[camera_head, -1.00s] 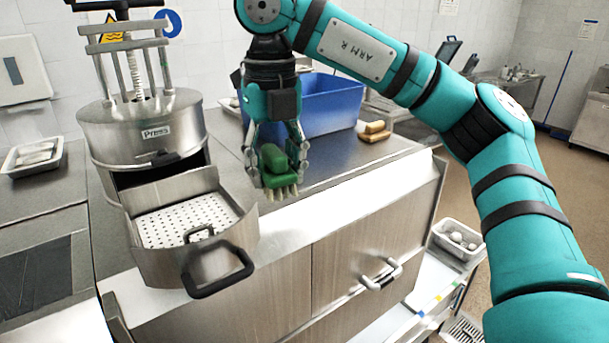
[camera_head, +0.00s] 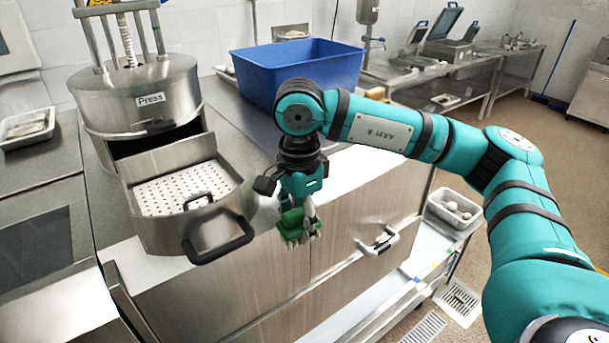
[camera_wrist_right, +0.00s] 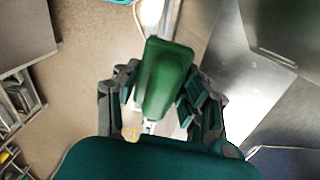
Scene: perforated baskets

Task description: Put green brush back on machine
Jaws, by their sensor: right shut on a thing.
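The green brush (camera_head: 292,222) is in my right gripper (camera_head: 299,222), which is shut on it. In the head view they are in front of the cabinet face, lower than the worktop and right of the drawer handle. In the right wrist view the brush (camera_wrist_right: 167,78) sits between the two fingers (camera_wrist_right: 160,100), with floor and cabinet behind it. The press machine (camera_head: 141,105) stands at the left with its perforated drawer (camera_head: 190,190) pulled out; the drawer looks empty. My left gripper is not in view.
A blue bin (camera_head: 297,75) stands on the worktop behind my right arm. A cabinet handle (camera_head: 378,241) sticks out right of the gripper. A white tray of round items (camera_head: 455,210) is on a low shelf at the right. A tray (camera_head: 27,125) lies at far left.

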